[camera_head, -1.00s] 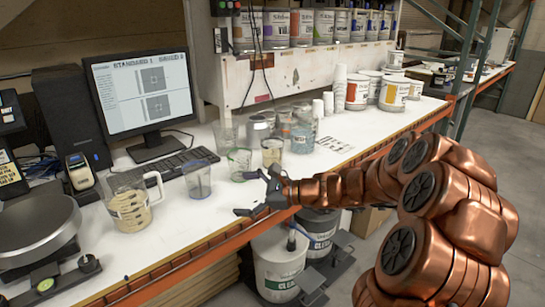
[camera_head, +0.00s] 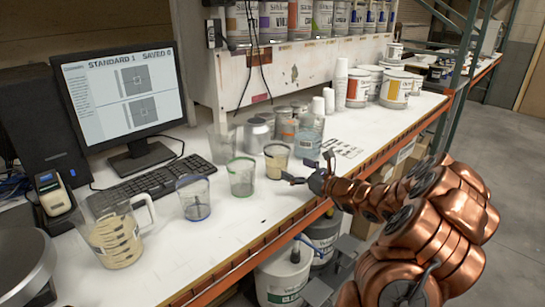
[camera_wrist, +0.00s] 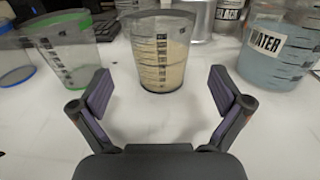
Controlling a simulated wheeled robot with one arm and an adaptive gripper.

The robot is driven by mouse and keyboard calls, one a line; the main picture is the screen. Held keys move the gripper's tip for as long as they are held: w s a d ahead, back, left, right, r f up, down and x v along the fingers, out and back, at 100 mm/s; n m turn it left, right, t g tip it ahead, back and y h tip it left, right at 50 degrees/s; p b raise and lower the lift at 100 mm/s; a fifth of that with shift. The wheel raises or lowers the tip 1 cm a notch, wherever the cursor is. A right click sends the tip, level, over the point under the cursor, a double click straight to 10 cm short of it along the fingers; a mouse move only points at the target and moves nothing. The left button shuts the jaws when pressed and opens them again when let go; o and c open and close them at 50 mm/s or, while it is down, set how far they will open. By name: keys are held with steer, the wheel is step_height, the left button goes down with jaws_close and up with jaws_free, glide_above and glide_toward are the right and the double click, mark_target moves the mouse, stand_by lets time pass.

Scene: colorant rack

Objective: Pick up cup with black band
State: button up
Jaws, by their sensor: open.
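The cup with black band (camera_head: 277,160) is a clear measuring cup with a dark rim and beige contents, upright near the table's front edge. In the wrist view the cup (camera_wrist: 162,58) stands centred ahead of my fingers. My gripper (camera_head: 307,167) is just to the right of the cup in the head view. In the wrist view my gripper (camera_wrist: 160,84) is open and empty, with its two fingers spread wider than the cup. The cup is beyond the fingertips, apart from them.
A green-banded cup (camera_head: 242,178) and a blue-banded cup (camera_head: 195,201) stand to the left. A cup labelled water (camera_wrist: 281,45) is close on the right in the wrist view. A beige-filled pitcher (camera_head: 116,236) stands farther left. The front tabletop is clear.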

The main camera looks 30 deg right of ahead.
mark_target(287, 163)
steer(key=x, duration=0.2)
steer(key=shift+w, duration=0.3)
steer(key=shift+w+p, duration=0.4)
steer(key=shift+w, duration=0.1)
steer(key=shift+p+x, duration=0.65)
steer(key=shift+x, duration=1.7)
steer(key=shift+a+r, duration=0.1)
steer(key=shift+a, duration=0.05)
steer(key=shift+c, duration=0.4)
steer(key=c, duration=1)
